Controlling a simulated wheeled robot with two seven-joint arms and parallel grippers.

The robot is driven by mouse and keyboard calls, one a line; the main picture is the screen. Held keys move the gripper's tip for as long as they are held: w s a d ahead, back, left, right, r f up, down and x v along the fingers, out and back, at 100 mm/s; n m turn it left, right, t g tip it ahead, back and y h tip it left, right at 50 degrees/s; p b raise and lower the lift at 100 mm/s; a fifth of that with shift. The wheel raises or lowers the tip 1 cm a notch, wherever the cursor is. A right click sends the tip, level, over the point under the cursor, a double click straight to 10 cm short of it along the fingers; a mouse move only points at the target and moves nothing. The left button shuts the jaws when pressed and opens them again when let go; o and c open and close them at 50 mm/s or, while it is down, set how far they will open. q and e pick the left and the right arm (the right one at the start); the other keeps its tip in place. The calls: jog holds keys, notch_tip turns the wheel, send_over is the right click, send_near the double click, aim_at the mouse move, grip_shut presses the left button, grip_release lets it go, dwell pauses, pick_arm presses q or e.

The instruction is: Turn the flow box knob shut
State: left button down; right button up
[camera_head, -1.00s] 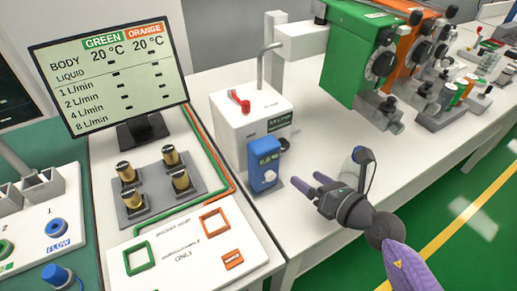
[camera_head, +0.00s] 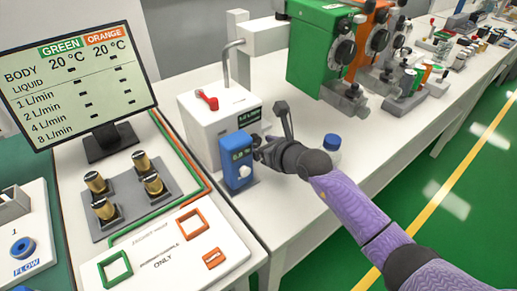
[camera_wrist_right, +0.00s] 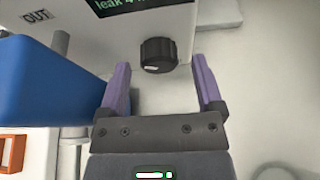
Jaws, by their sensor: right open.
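The white flow box (camera_head: 200,128) stands on the white bench, with a red lever on top and a dark green display on its front. Its black knob (camera_wrist_right: 158,54) shows in the right wrist view, with a short white mark low on its face. My right gripper (camera_wrist_right: 160,66) is open, its two purple fingers pointing at the knob, one to each side and with gaps. In the head view my right gripper (camera_head: 262,148) is at the box's front, and it hides the knob. My left gripper is not in view.
A blue meter (camera_head: 237,165) with a white button stands close left of my right gripper. A blue-capped bottle (camera_head: 332,142) is partly hidden behind my right arm. A green vaporizer (camera_head: 318,55) stands further back. The monitor (camera_head: 75,75) is at left.

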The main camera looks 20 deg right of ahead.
jog(key=shift+w+f, duration=0.1)
jog(key=shift+w, duration=0.15)
jog(key=shift+a, duration=0.1)
grip_shut()
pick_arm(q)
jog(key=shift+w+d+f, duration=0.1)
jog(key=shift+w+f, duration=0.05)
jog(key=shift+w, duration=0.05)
